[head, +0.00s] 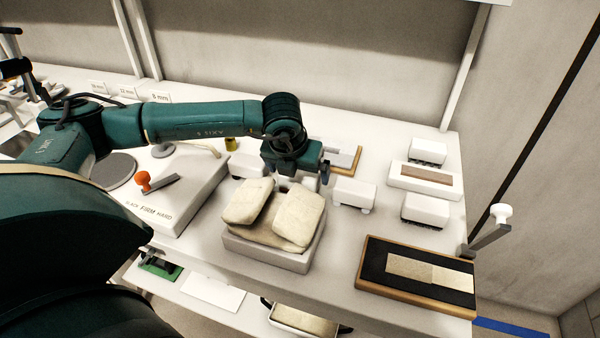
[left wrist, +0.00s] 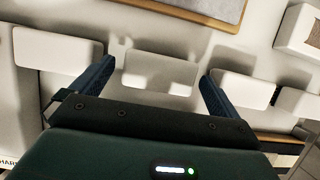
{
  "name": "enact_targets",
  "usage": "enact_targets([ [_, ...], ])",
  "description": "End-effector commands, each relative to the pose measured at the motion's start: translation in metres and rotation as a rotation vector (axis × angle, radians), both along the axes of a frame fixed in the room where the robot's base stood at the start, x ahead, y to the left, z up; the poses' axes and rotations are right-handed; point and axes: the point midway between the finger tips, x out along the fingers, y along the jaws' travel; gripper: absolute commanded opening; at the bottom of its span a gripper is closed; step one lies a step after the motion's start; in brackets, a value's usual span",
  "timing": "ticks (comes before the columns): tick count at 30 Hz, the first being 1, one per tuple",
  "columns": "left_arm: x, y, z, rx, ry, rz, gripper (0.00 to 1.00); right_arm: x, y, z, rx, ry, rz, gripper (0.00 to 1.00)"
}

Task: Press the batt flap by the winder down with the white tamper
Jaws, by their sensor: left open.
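A light grey open box (head: 265,254) holds cream batt, with a left flap (head: 247,201) and a right flap (head: 298,217) standing up and tilted. Several plain white blocks stand in a row behind it; I cannot tell which is the tamper. My left gripper (head: 300,180) is open over the middle block. In the left wrist view that white block (left wrist: 160,72) shows between the spread fingers of the left gripper (left wrist: 158,75), and no grip shows. Another white block (head: 352,192) is to its right and one (head: 250,165) to its left. My right gripper is out of view.
A grey unit with an orange-knobbed lever (head: 145,181) stands left of the box. A wood-framed dark board with cream strips (head: 418,271) lies right. White dark-bristled blocks (head: 428,150) stand behind it. A white-knobbed crank (head: 490,230) projects at the right table end.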

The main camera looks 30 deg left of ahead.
Motion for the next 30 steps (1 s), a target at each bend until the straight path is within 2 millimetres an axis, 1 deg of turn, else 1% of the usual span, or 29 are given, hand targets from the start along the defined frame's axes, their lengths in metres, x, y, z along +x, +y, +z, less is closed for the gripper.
enact_targets([
  [3, 0.007, 0.001, -0.016, 0.000, 0.001, -0.001, 1.00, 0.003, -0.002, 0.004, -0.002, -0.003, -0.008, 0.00],
  [7, 0.011, 0.003, -0.028, 0.000, 0.002, 0.000, 1.00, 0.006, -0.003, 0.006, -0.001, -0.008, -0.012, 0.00],
  [12, 0.014, 0.003, -0.034, -0.001, 0.000, -0.001, 1.00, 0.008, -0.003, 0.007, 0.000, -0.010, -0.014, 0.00],
  [19, 0.014, 0.003, -0.035, -0.001, 0.000, -0.001, 1.00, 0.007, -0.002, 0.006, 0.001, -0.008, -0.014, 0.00],
  [30, 0.014, 0.003, -0.034, -0.001, 0.000, -0.001, 0.70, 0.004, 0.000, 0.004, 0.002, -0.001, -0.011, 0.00],
])
